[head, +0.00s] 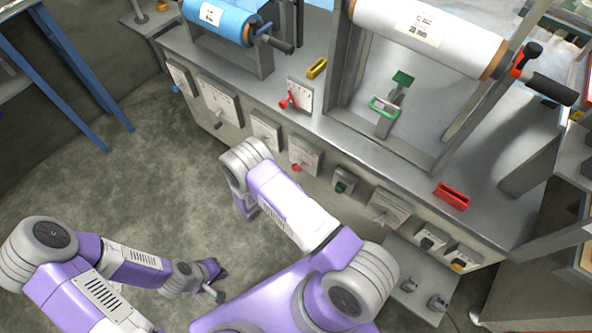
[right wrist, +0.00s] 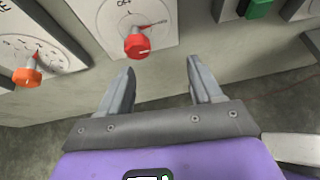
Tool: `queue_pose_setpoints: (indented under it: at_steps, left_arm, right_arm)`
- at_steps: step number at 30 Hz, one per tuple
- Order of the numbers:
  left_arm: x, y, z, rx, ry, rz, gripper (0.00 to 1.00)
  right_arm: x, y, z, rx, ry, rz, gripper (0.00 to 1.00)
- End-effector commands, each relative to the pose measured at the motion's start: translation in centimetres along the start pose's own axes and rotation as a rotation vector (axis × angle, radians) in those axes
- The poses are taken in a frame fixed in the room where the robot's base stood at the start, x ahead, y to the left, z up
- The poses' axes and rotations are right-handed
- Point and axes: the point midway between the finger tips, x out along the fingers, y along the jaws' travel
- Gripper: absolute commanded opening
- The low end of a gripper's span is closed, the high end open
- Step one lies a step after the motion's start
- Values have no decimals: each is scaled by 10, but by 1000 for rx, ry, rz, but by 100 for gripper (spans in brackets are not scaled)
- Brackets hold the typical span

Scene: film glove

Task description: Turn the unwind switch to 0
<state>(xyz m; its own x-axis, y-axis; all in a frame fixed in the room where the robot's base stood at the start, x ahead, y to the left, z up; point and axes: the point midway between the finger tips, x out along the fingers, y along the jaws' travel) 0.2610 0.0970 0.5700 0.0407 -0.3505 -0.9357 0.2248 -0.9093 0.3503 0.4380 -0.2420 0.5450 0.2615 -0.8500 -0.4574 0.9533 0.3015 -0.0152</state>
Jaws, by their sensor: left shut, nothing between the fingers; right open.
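A red rotary knob (right wrist: 137,45) with a pale mark on its face sits on a white dial plate in the right wrist view. "OFF" is printed above it; I cannot read an unwind label. It also shows in the head view (head: 297,167) on the cabinet front. My right gripper (right wrist: 160,68) is open and empty; its fingertips point at the panel, with the knob ahead, left of the gap's middle, not touching. In the head view my right arm hides its fingers. My left gripper (head: 220,287) is shut and empty, low over the floor at the lower left.
An orange knob (right wrist: 28,76) on a dial is left of the red one, and a green switch (right wrist: 259,8) is to its right. A red lever (head: 286,103) stands on a plate on the cabinet top. Film rolls (head: 430,35) sit above. The floor (head: 110,180) at left is clear.

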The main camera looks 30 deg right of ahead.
Motion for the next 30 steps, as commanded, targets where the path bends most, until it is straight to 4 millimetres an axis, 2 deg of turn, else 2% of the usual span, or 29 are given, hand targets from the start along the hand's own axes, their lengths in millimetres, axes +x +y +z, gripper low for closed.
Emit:
queue_pose_setpoints:
  at_steps: [1, 4, 18, 22, 30]
  left_arm:
    - [2, -1, 0, 0, 0, 0, 0]
    - [4, -1, 0, 0, 0, 0, 0]
    - [23, -8, -1, 0, 0, 0, 0]
    - [24, -9, -1, 0, 0, 0, 0]
    - [24, -9, -1, 0, 0, 0, 0]
  right_arm:
    - [0, 11, 3, -13, -40, 42, 65]
    - [1, 23, 9, -21, -81, 82, 65]
    - [65, 29, 15, -21, -85, 84, 65]
    - [72, 29, 16, -22, -85, 85, 65]
    - [73, 30, 17, -23, -84, 85, 63]
